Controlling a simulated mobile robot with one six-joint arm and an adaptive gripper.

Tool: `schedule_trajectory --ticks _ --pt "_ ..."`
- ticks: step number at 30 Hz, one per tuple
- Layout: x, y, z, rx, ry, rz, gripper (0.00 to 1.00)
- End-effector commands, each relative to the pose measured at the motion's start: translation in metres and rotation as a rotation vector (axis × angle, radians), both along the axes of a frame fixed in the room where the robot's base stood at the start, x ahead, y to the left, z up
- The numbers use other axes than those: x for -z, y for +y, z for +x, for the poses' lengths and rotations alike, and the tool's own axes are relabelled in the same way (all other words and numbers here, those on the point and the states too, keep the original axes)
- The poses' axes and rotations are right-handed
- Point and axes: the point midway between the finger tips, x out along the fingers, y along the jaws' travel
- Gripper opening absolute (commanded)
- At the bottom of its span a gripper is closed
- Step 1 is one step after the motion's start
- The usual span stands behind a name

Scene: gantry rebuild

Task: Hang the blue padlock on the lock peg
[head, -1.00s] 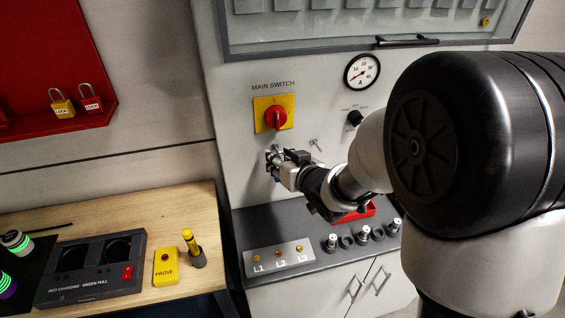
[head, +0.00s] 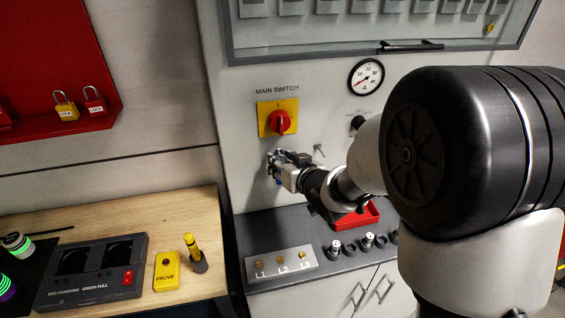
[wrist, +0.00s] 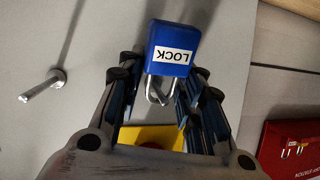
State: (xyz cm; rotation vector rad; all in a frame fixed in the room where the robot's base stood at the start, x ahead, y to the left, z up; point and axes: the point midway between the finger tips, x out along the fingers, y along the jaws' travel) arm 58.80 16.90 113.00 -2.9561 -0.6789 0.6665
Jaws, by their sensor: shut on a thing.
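The blue padlock (wrist: 173,44) with a white LOCK label shows large in the wrist view, upside down in that picture. My gripper (wrist: 160,85) is shut on it near the shackle (wrist: 157,88). In the head view my gripper (head: 275,163) is close to the grey panel, below the main switch (head: 280,121). Only a speck of the blue padlock (head: 278,181) shows under the fingers. A bare metal peg (wrist: 44,85) sticks out of the panel, left of the padlock in the wrist view. In the head view this peg (head: 319,150) is right of my gripper. Whether anything passes through the shackle is unclear.
A round gauge (head: 366,77) and a black knob (head: 357,123) are on the panel. Below is a dark ledge with a red tray (head: 358,217) and a terminal block (head: 282,265). A red lock board (head: 50,60) with padlocks hangs at left, above a wooden bench (head: 110,220).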

Motion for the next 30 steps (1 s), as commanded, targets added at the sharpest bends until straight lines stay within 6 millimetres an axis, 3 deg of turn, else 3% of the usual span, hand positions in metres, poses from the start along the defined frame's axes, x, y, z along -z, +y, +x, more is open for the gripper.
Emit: schedule_trajectory --ticks 2,3,14,25,30 --pt "0.0 0.0 0.0 0.0 -0.001 0.0 0.07" --pt "0.0 0.0 0.0 0.0 -0.001 0.0 0.34" --pt "0.0 0.0 0.0 0.0 0.0 0.0 0.57" --pt "-0.001 -0.002 -0.003 0.0 0.0 0.0 0.57" --pt "-0.012 -0.012 -0.022 0.002 -0.002 -0.001 0.57"
